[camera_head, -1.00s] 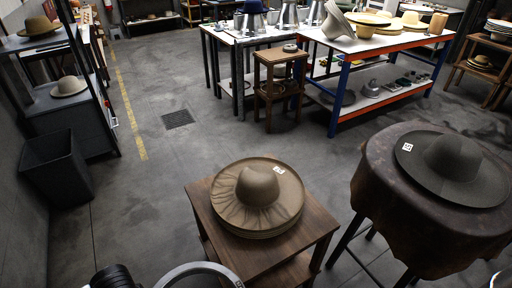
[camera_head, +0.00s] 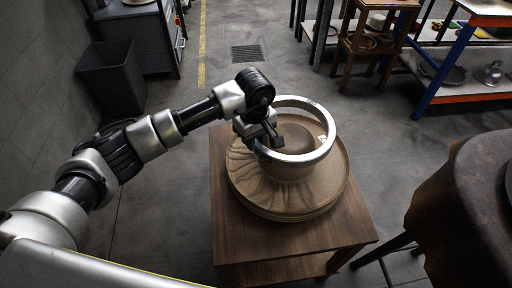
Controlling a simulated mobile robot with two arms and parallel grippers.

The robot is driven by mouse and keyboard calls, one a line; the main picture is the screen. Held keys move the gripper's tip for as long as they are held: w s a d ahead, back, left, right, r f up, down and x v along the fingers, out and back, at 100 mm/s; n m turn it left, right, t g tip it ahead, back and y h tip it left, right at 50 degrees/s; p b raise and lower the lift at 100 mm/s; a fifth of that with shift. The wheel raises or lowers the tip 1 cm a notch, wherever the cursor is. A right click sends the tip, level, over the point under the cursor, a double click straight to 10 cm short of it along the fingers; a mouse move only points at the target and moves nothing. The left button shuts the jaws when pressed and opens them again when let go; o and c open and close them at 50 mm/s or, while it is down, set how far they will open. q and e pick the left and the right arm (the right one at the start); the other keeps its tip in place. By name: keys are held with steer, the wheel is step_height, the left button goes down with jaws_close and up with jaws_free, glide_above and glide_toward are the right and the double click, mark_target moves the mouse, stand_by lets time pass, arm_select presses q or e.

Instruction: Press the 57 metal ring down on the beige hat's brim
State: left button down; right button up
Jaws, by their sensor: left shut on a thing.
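The beige hat (camera_head: 249,178) lies with its wide, wrinkled brim on a wooden stand, crown up. The metal ring (camera_head: 331,134) is a silvery hoop around or above the hat's crown, and it looks slightly raised from the brim. My left gripper (camera_head: 268,138) is shut on the ring's left side. The crown shows through the ring's opening. The ring hides part of the brim's far side and the crown. Whether the ring touches the brim anywhere cannot be told. My right gripper is not in view.
The wooden stand (camera_head: 345,226) has bare top around the hat. A leather-covered round table (camera_head: 465,190) stands close on the right. A dark bin (camera_head: 112,76) is at the upper left. A wooden stool (camera_head: 369,42) and a blue-and-orange workbench are behind.

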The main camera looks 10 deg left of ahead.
arm_select(q)
steer(key=shift+w+d+f, duration=0.1)
steer(key=shift+w+d, duration=0.15)
steer(key=shift+f+b, duration=0.45)
steer(key=shift+f, duration=0.35)
steer(key=shift+f+b, duration=2.45)
steer(key=shift+f, duration=1.5)
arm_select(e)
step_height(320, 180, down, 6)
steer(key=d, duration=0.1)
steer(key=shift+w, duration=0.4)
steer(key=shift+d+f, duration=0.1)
arm_select(q)
steer(key=shift+f+b, duration=0.7)
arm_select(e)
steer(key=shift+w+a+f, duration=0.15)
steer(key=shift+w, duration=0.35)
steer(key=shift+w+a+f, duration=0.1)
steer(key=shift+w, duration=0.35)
arm_select(q)
steer(key=shift+s+a+f, duration=0.1)
steer(key=shift+s+f, duration=0.1)
steer(key=shift+f, duration=0.1)
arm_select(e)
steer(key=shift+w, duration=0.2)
